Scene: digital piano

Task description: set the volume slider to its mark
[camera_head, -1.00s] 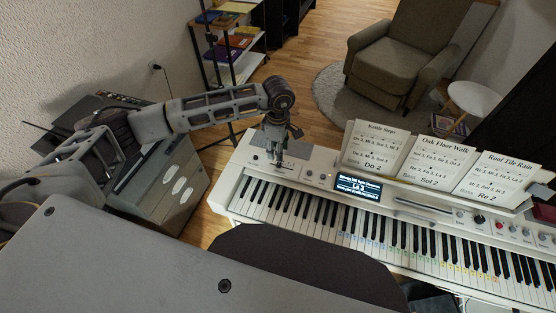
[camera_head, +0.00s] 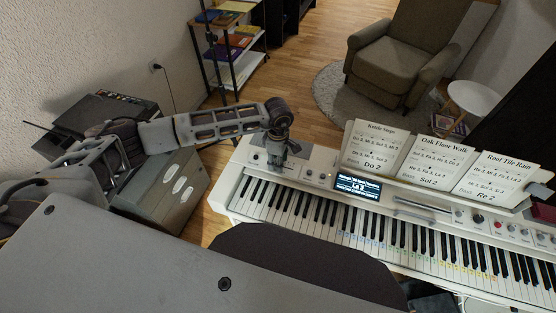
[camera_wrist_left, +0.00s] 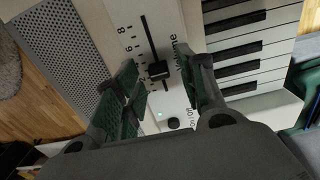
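The volume slider has a dark square knob (camera_wrist_left: 158,70) on a long black slot, beside the printed word VOLUME and a numbered scale (camera_wrist_left: 127,42). In the wrist view, the knob is toward the low-number end of the slot. My left gripper (camera_wrist_left: 163,76) is open, one finger on each side of the knob, with visible gaps. In the head view, my left gripper (camera_head: 277,158) points down at the left end of the white digital piano (camera_head: 240,170) and hides the slider. A specific target mark cannot be made out. My right gripper is not clearly in view.
A round On/Off button (camera_wrist_left: 173,123) sits near the slider. A speaker grille (camera_wrist_left: 62,40) and piano keys (camera_wrist_left: 250,45) flank it. Song sheets (camera_head: 375,150) stand behind the lit display (camera_head: 357,188). A grey cabinet (camera_head: 165,190) stands left of the piano.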

